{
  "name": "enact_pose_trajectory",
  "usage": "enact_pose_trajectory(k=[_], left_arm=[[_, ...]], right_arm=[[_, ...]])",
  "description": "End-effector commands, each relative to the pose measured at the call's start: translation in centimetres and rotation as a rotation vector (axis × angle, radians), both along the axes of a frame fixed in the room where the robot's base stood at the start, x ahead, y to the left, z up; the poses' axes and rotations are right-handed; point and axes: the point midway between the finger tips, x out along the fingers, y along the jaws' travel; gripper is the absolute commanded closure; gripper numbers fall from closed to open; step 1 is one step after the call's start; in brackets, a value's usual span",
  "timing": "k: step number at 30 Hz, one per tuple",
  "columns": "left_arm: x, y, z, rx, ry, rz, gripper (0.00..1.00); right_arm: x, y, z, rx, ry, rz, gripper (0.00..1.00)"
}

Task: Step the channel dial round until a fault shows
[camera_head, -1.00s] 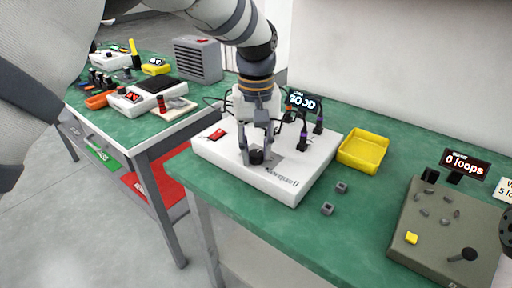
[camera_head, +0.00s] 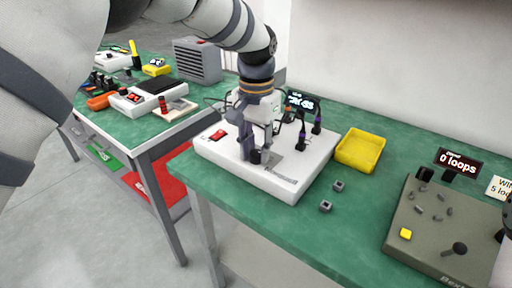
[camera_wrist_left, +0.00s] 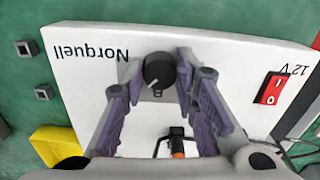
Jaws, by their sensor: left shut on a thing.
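The black channel dial (camera_head: 255,157) sits on the white Norquell unit (camera_head: 282,183) near its front edge. In the left wrist view the dial (camera_wrist_left: 159,70) shows a white pointer line towards its lower left. My left gripper (camera_head: 256,156) points down over the unit, its fingers on either side of the dial and shut on it. A small dark display (camera_head: 300,102) behind the unit shows light digits, too small to read surely.
A red rocker switch (camera_head: 217,135) and purple-topped plugs (camera_head: 316,128) are on the unit. A yellow tray (camera_head: 360,151) and two small grey blocks (camera_head: 338,186) lie to its right. A grey-green winding machine (camera_head: 415,245) with a "0 loops" display (camera_head: 458,162) stands farther right.

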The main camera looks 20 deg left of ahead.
Motion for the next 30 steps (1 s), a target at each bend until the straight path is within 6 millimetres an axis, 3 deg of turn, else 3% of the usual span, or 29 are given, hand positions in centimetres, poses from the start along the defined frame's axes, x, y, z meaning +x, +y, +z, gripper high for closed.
enact_pose_trajectory(k=[23, 24, 26, 30], left_arm=[[0.01, -0.01, -0.07, 0.000, 0.001, -0.100, 1.00], [0.01, -0.01, -0.07, 0.000, 0.001, -0.100, 0.67], [0.00, -0.01, -0.07, 0.000, 0.001, -0.100, 0.53], [0.00, -0.01, -0.06, 0.000, 0.001, -0.099, 0.53]], right_arm=[[0.06, 0.00, 0.06, 0.000, -0.002, 0.000, 0.60], [0.06, 0.00, 0.06, 0.000, -0.002, 0.000, 0.60], [0.06, 0.00, 0.06, 0.000, -0.002, 0.000, 0.60], [0.07, 0.00, 0.07, 0.000, -0.003, 0.000, 0.60]])
